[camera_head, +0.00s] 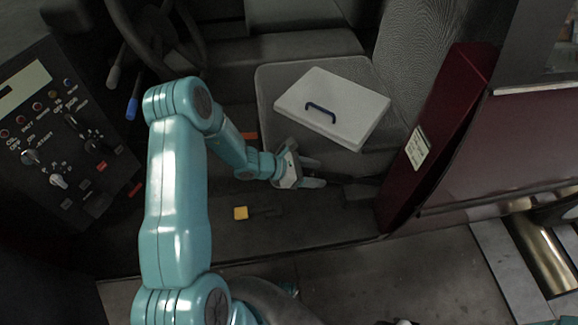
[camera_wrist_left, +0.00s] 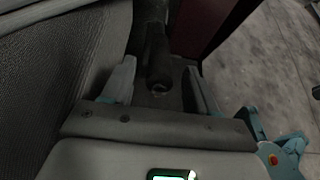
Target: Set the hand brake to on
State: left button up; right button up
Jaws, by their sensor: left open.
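A dark lever with a grip-like upper part, which looks like the hand brake (camera_wrist_left: 157,58), stands beside the seat in the left wrist view. In the head view a dark shape just past my fingertips, likely the same lever (camera_head: 361,191), is hard to make out. My left gripper (camera_head: 317,173) is open and points right toward it, low beside the seat. In the left wrist view the lever shows between the two fingers of my left gripper (camera_wrist_left: 161,84), with a gap on each side. Whether the lever is on or off cannot be told. My right gripper is not in view.
A grey seat (camera_head: 275,85) bears a white box lid with a blue handle (camera_head: 350,110). A dark red door panel (camera_head: 440,140) stands at the right. A control panel (camera_head: 60,135) and steering wheel (camera_head: 155,35) are at the left.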

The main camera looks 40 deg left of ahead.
pick_arm(q)
jog(key=p+v, duration=0.1)
jog(key=v, duration=1.1)
jog(key=shift+w+d, duration=0.1)
jog(key=s+d+f+m+g+y+p, duration=0.1)
jog(key=s+d+m+g+y+p, duration=0.1)
jog(key=s+d+m+g+p, duration=0.2)
jog(key=s+d+m+g+y+p, duration=0.2)
jog(key=s+d+m+g+p, duration=0.3)
jog(key=s+d+m, duration=0.5)
jog(key=d+m+p, duration=0.1)
jog(key=d+m, duration=0.7)
jog(key=m, duration=0.3)
jog(key=shift+s+f+m, duration=0.15)
jog(key=shift+f+m, duration=0.15)
jog(key=shift+f, duration=0.1)
jog(key=shift+c, duration=0.3)
